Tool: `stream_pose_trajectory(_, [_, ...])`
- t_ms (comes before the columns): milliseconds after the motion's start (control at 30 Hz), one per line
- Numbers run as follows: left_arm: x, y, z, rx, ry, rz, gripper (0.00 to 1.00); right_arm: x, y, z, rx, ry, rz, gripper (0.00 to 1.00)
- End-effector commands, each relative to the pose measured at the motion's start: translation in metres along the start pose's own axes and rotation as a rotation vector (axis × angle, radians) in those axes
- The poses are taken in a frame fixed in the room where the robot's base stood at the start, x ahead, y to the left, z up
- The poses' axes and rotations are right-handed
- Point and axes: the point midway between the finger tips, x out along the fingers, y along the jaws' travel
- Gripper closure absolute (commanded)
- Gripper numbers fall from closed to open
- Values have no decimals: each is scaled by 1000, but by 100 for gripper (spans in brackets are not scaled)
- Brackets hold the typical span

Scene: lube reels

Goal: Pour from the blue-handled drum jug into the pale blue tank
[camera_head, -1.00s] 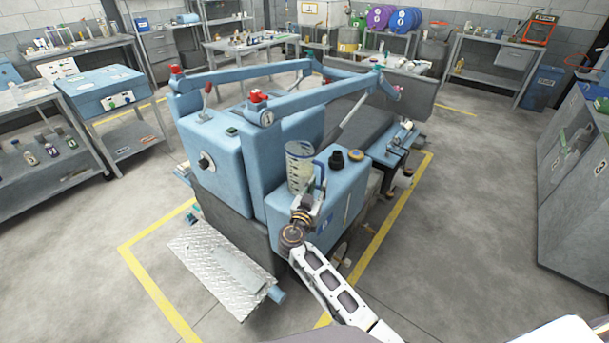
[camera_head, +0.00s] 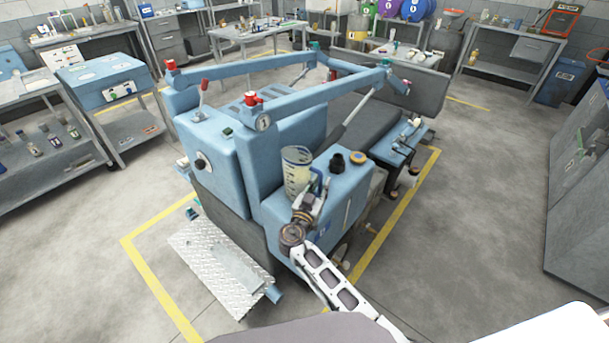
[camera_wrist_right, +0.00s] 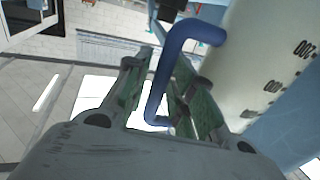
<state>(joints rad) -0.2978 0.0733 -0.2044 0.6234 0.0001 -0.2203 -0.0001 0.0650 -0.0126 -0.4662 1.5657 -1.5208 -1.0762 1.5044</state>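The drum jug (camera_head: 297,173) is a clear, graduated cylinder with a blue handle (camera_head: 318,184). In the head view it is near the left front part of the pale blue tank (camera_head: 336,198), to the left of the tank's black neck (camera_head: 337,161). It looks close to upright. My right gripper (camera_head: 307,203) is at the handle. In the right wrist view the blue handle (camera_wrist_right: 165,75) passes between the fingers of the gripper (camera_wrist_right: 160,88), which look closed around it; the jug's wall (camera_wrist_right: 265,65) is at the right. My left gripper is not in view.
Pale blue machine beams (camera_head: 320,97) run behind the jug. A metal tread plate (camera_head: 222,265) is at the machine's front left. Grey floor (camera_head: 460,230) at right is clear.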

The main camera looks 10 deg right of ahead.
Motion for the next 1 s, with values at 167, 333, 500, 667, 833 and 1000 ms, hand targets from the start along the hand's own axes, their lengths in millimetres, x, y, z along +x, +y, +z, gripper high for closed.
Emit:
stream_pose_trajectory(167, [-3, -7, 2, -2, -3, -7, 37, -3, 0, 0, 0, -1, 0, 75])
stream_pose_trajectory(333, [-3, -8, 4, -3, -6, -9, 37, -3, 0, 1, 0, 0, 0, 75])
stream_pose_trajectory(500, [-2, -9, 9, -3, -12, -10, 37, -3, 0, 0, 0, 0, 0, 75])
stream_pose_trajectory(667, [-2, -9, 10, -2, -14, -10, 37, -3, 0, 0, 0, 0, 1, 78])
stream_pose_trajectory(833, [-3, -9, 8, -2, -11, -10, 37, -3, 0, 0, 0, 0, 0, 100])
stream_pose_trajectory(1000, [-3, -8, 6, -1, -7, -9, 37, -3, 0, 0, 0, 0, 0, 100])
